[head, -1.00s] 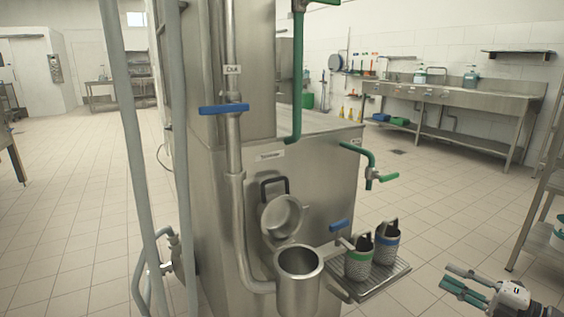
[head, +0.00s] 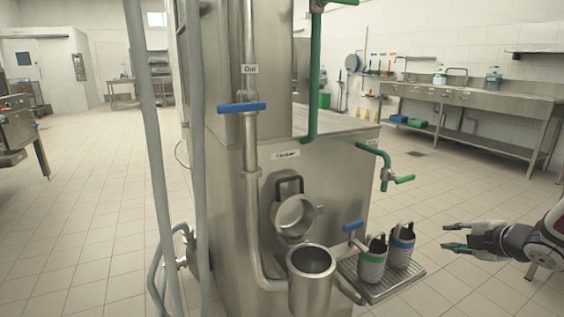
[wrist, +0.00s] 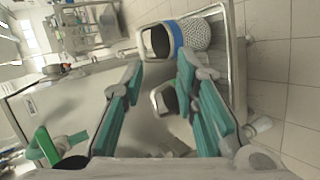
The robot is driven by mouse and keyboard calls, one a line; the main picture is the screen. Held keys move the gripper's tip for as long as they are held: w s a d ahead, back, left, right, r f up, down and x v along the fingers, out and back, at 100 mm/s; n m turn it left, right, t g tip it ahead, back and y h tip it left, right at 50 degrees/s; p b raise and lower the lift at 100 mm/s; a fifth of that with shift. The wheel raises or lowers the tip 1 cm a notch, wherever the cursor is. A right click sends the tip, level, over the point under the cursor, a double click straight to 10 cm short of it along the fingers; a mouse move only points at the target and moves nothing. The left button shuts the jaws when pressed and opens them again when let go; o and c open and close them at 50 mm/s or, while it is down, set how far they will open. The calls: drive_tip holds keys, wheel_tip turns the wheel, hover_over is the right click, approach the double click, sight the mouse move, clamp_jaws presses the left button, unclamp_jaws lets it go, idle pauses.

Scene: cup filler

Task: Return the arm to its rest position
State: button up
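My gripper (head: 450,236) is at the right of the head view, to the right of the drip tray and apart from it. Its two teal-padded fingers point left and are spread, with nothing between them. In the wrist view my gripper (wrist: 158,82) is also open and empty. The green-banded cup (head: 372,262) and the blue-banded cup (head: 401,246) stand side by side on the drip tray (head: 384,289). The blue-banded cup shows in the wrist view (wrist: 195,34) beyond the fingers.
The steel machine (head: 335,175) fills the middle, with a blue valve handle (head: 242,107), a green tap (head: 388,178) and an open steel pot (head: 311,285). A long sink counter (head: 470,98) stands along the back right wall. Tiled floor is free around my gripper.

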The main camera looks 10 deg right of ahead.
drive_tip(key=s+a+r+m+g+h, duration=0.55)
drive_tip(key=s+a+r+m, duration=0.4)
drive_tip(key=r, duration=0.25)
drive_tip(key=s+a+f+m+g+y, duration=0.1)
drive_tip(key=s+a+m+g+y, duration=0.25)
drive_tip(key=s+a, duration=0.9)
drive_tip(key=s+a+m+g+y, duration=0.2)
drive_tip(key=s+a+m, duration=0.3)
drive_tip(key=s+a, duration=0.75)
drive_tip(key=s+d+r+t+p, duration=0.1)
drive_tip(key=s+r+p, duration=0.1)
drive_tip(key=r+p, duration=1.3)
drive_tip(key=s+d+r+t+p, duration=0.1)
drive_tip(key=d+r+t+p, duration=0.1)
drive_tip(key=r+p, duration=1.3)
wheel_tip(320, 180, up, 2)
drive_tip(key=shift+s+d+r+t+p, duration=0.1)
drive_tip(key=shift+s+d+t+p, duration=0.1)
drive_tip(key=shift+s+t+p, duration=0.15)
